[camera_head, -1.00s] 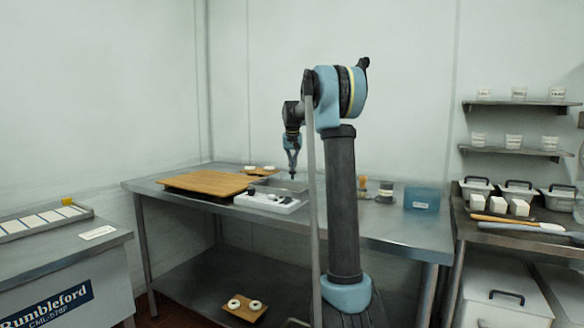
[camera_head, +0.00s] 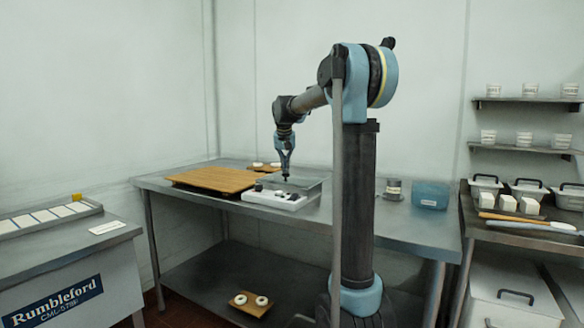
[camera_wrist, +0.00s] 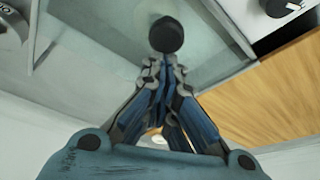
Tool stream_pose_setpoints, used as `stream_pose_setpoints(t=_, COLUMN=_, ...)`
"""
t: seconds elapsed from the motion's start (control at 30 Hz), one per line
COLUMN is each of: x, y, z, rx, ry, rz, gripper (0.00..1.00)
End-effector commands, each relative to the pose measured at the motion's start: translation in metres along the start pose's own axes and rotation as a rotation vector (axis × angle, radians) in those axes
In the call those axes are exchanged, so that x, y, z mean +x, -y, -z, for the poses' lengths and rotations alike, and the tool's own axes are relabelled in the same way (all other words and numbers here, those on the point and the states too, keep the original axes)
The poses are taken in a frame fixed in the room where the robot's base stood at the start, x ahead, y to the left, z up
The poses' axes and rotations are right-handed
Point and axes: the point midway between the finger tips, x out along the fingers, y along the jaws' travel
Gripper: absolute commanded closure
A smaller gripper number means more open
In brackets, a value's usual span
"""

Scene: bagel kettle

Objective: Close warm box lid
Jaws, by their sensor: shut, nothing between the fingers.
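The warm box appears to be the clear, pale box (camera_head: 308,184) on the steel table, just behind a white tray. My gripper (camera_head: 286,178) points down over it, its tip at or just above the box; contact cannot be told in the head view. In the wrist view my gripper (camera_wrist: 160,68) has its blue fingers drawn together, with nothing between them. A round black knob (camera_wrist: 166,35) shows right beyond the fingertips, in front of a glassy greenish pane (camera_wrist: 110,30), which looks like the lid. Whether the fingers touch the knob cannot be told.
The white tray (camera_head: 260,198) with dark items stands in front of the box. A wooden board (camera_head: 212,179) lies to its left. A jar (camera_head: 393,187) and a blue container (camera_head: 430,195) stand to the right. Another board with two bagels (camera_head: 251,303) is on the lower shelf.

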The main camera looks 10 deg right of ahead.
Motion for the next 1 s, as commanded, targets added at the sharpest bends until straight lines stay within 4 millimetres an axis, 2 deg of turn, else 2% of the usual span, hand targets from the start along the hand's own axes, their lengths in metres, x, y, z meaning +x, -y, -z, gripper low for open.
stream_pose_setpoints(t=0.1, x=-0.005, y=0.007, z=-0.014, rx=-0.001, ry=0.000, rz=0.001, gripper=1.00)
stream_pose_setpoints(t=0.2, x=-0.006, y=0.009, z=-0.018, rx=0.000, ry=0.000, rz=0.000, gripper=1.00)
stream_pose_setpoints(t=0.57, x=-0.007, y=0.010, z=-0.019, rx=0.001, ry=0.001, rz=0.001, gripper=1.00)
stream_pose_setpoints(t=0.77, x=-0.005, y=0.009, z=-0.011, rx=0.002, ry=0.001, rz=0.000, gripper=1.00)
stream_pose_setpoints(t=0.97, x=-0.001, y=0.008, z=0.011, rx=0.001, ry=0.000, rz=0.000, gripper=1.00)
stream_pose_setpoints(t=1.0, x=-0.007, y=0.008, z=0.011, rx=0.000, ry=0.000, rz=0.000, gripper=1.00)
